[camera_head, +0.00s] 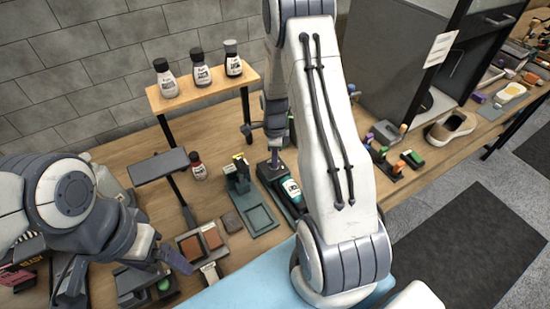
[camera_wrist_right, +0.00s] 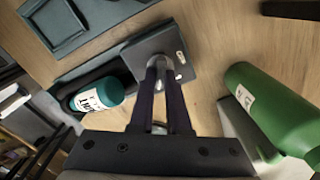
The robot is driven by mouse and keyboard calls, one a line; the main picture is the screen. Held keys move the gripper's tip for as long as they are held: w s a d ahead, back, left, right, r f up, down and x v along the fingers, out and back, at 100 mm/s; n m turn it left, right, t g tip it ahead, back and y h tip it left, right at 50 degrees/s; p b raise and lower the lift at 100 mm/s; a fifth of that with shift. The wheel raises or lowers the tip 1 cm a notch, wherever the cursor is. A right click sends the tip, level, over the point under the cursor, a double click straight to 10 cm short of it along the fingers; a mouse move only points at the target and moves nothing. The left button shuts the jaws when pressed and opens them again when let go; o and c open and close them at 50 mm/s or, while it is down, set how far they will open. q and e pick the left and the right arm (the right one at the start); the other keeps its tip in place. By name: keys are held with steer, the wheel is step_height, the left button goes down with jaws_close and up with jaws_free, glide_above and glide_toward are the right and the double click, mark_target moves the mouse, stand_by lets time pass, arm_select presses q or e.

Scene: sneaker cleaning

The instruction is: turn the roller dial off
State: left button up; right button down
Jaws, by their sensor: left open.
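The roller dial is a small silver knob (camera_wrist_right: 182,68) on a dark grey plate (camera_wrist_right: 195,45) in the right wrist view. My right gripper (camera_wrist_right: 163,72) has its two dark fingers drawn close together on the knob, one on each side; the fingertips partly hide it. In the head view my right gripper (camera_head: 275,152) points down at the dark unit beside the teal bottle (camera_head: 291,187); the knob is too small to make out there. My left gripper (camera_head: 170,262) is open and empty over the front left of the bench, away from the dial.
The teal bottle (camera_wrist_right: 100,95) lies in a dark holder left of the dial plate, and a green bottle (camera_wrist_right: 275,110) is at the right. A flat tray (camera_head: 258,219) is nearby. A raised shelf (camera_head: 205,90) holds three bottles. A grey cabinet (camera_head: 385,70) stands behind right.

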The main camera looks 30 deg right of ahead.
steer(key=shift+n, duration=0.4)
steer(key=n, duration=0.4)
steer(key=shift+w+n+b, duration=0.15)
steer(key=shift+n+b, duration=0.15)
steer(key=shift+b, duration=0.05)
steer(key=n, duration=0.6)
steer(key=shift+w, duration=0.1)
steer(key=n+b, duration=0.1)
steer(key=n, duration=0.5)
steer(key=shift+w+a+n, duration=0.1)
steer(key=shift+n, duration=0.3)
steer(key=n, duration=0.5)
steer(key=shift+n, duration=0.3)
steer(key=c, duration=0.9)
jaws_free()
steer(key=shift+a, duration=0.1)
